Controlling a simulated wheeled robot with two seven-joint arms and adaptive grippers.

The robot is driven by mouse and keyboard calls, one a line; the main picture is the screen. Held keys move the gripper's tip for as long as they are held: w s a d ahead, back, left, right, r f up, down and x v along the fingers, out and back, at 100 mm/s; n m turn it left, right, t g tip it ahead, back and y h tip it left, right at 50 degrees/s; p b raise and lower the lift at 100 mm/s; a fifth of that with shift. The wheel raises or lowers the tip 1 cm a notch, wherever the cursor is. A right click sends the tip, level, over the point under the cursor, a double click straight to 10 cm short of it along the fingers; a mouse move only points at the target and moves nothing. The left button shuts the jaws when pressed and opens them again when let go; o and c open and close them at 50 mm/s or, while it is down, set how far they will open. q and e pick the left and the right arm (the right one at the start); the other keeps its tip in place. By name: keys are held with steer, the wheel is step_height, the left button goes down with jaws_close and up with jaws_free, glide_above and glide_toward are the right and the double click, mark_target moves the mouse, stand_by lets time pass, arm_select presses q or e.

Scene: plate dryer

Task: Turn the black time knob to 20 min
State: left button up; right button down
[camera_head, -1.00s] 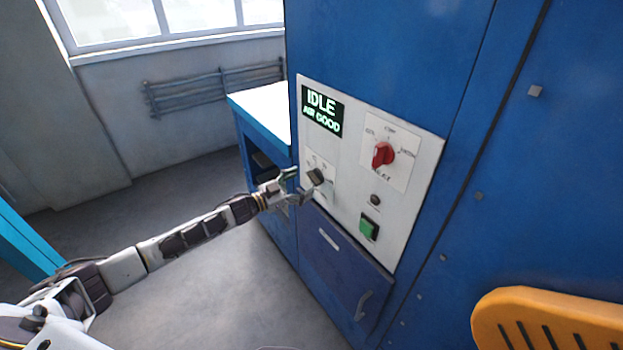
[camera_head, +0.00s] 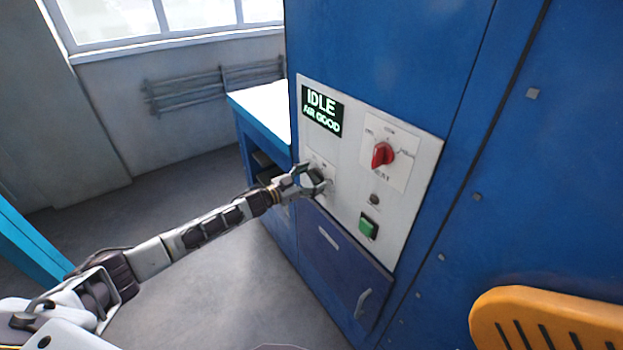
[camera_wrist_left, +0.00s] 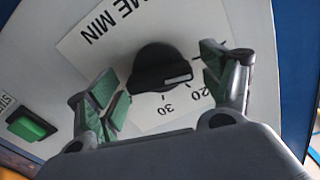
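The black time knob (camera_wrist_left: 158,66) sits on a white dial plate marked "TIME MIN" in the left wrist view. A white mark on its bar lies toward the right, on the side of the printed 20; the exact setting is hard to tell. The numbers 20 (camera_wrist_left: 205,92) and 30 (camera_wrist_left: 168,111) show below it. My left gripper (camera_wrist_left: 163,82) is open, with a green-padded finger on each side of the knob and gaps between pads and knob. In the head view the left gripper (camera_head: 318,181) largely hides the knob. My right gripper is not in view.
The white panel (camera_head: 412,215) on the blue machine carries a display (camera_head: 322,111) reading "IDLE AIR GOOD", a red knob (camera_head: 382,154) and a green button (camera_head: 369,227). A blue bench (camera_head: 262,108) stands left. An orange slotted object (camera_head: 545,315) is lower right.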

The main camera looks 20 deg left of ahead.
arm_select(q)
steer(key=c, duration=1)
steer(key=shift+m, duration=0.5)
steer(key=m+b, duration=0.1)
steer(key=m, duration=0.2)
steer(key=shift+f+m, duration=0.1)
steer(key=shift+m, duration=0.2)
steer(key=m+b, duration=0.2)
steer(key=m, duration=0.2)
steer(key=shift+d, duration=0.1)
steer(key=shift+s+m, duration=0.1)
steer(key=shift+m, duration=0.5)
steer(key=o, duration=1)
